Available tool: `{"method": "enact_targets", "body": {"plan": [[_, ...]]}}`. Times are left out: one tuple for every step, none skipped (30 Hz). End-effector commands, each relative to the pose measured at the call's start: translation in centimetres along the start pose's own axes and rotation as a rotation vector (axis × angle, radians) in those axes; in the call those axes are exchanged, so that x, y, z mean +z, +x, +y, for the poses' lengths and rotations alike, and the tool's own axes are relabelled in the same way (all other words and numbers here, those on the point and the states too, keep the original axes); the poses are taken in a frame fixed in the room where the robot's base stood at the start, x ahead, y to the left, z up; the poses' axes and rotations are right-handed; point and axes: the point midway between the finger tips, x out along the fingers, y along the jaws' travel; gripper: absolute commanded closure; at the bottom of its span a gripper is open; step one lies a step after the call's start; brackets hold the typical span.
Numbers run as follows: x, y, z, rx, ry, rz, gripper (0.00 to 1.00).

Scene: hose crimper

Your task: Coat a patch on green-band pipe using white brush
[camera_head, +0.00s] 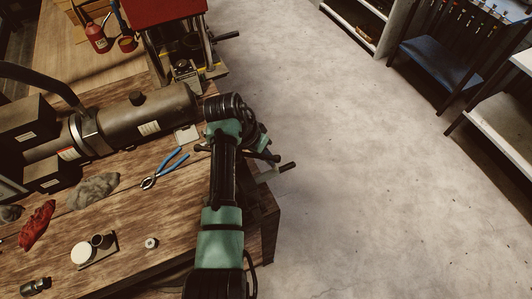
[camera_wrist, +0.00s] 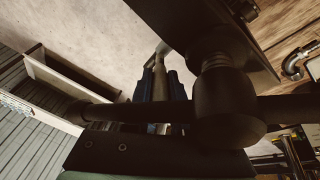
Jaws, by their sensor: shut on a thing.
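My gripper (camera_wrist: 160,88) shows in the wrist view as bluish fingers, shut on a pale rod-like thing (camera_wrist: 163,50). Most of it is hidden behind dark metal parts, and I cannot tell whether it is the white brush. In the head view my arm reaches over the bench's right edge, and it hides most of the gripper. A rod with a dark end (camera_head: 287,167) sticks out to the right there. I cannot make out a green-band pipe in either view.
A large dark bar with a round hub (camera_wrist: 228,105) is close to the wrist camera. On the bench (camera_head: 180,215) are a grey cylindrical machine (camera_head: 165,108), blue-handled pliers (camera_head: 170,162), a red rag (camera_head: 37,224) and a grey rag (camera_head: 93,190). The floor (camera_head: 370,180) right is clear.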

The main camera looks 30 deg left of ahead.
Motion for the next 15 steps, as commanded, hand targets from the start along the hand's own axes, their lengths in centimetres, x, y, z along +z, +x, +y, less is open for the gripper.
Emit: {"method": "enact_targets", "body": {"plan": [[-0.2, -0.7, 0.1, 0.0, 0.0, 0.001, 1.0], [-0.3, -0.9, 0.2, 0.0, 0.0, 0.001, 1.0], [-0.4, -1.4, 0.2, 0.0, 0.0, 0.001, 1.0], [-0.5, -1.7, 0.3, 0.0, 0.0, 0.001, 1.0], [-0.7, -2.0, 0.4, 0.0, 0.0, 0.001, 1.0], [-0.8, -2.4, 0.5, 0.0, 0.0, 0.001, 1.0], [-0.9, -2.7, 0.5, 0.0, 0.0, 0.001, 1.0], [-0.9, -3.0, 0.6, 0.0, 0.0, 0.001, 1.0], [-1.1, -3.3, 0.7, 0.0, 0.0, 0.001, 1.0], [-1.2, -3.6, 0.7, 0.0, 0.0, 0.001, 1.0], [-1.3, -3.9, 0.8, 0.0, 0.0, 0.001, 1.0], [-1.4, -4.3, 0.8, 0.0, 0.0, 0.001, 1.0], [-1.5, -4.6, 0.9, 0.0, 0.001, 0.001, 1.0], [-1.6, -4.8, 0.9, 0.0, 0.001, 0.001, 1.0], [-1.7, -5.2, 1.0, 0.0, 0.001, 0.001, 1.0]]}}
